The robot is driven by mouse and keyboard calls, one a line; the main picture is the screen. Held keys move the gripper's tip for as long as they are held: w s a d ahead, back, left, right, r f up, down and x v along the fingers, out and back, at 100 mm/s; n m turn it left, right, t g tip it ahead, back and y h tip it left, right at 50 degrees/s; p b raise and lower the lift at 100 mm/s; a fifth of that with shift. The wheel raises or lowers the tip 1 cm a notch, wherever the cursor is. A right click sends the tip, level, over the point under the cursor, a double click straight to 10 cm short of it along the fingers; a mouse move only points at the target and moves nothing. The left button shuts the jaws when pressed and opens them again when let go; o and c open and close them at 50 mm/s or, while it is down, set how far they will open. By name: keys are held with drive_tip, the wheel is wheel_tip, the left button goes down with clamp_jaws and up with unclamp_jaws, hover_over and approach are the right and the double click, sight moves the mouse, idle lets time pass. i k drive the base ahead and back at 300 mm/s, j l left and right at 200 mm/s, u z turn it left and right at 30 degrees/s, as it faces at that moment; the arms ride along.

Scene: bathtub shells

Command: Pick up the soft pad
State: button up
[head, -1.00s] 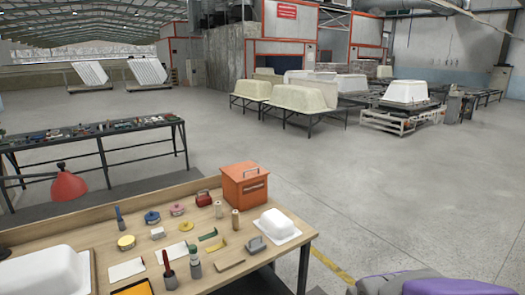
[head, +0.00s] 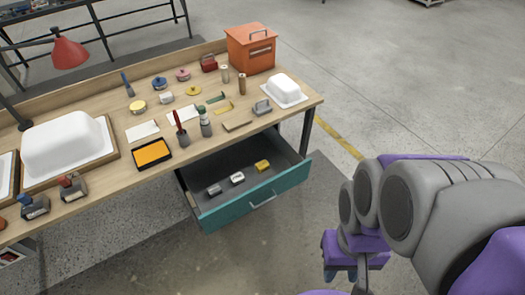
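I cannot tell for sure which thing is the soft pad. On the workbench (head: 100,189), candidates are a round yellow piece (head: 138,106), a smaller yellow piece with a raised top (head: 193,90), and a blue (head: 159,83) and a pink (head: 183,74) round piece with knobs. The open teal drawer (head: 262,197) under the bench holds a grey block (head: 214,190), a white block (head: 237,178) and a yellow block (head: 262,166). My gripper (head: 341,275) hangs low at the right, apart from the bench and drawer. Its fingers are small and partly hidden.
An orange box (head: 250,49) and a small white tub (head: 282,89) stand at the bench's right end. A larger white tub mould (head: 68,143) and a red lamp (head: 69,52) are at left. The drawer juts out over the floor. Floor (head: 420,95) right of the bench is clear.

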sight(261, 166)
drive_tip(key=u, duration=1.3)
drive_tip(key=z, duration=0.95)
drive_tip(key=i+l+u, duration=0.4)
drive_tip(key=l, duration=0.25)
drive_tip(key=i+l+u, duration=0.2)
drive_tip(key=l, duration=0.2)
drive_tip(key=i+l+u, duration=0.2)
drive_tip(key=l, duration=0.2)
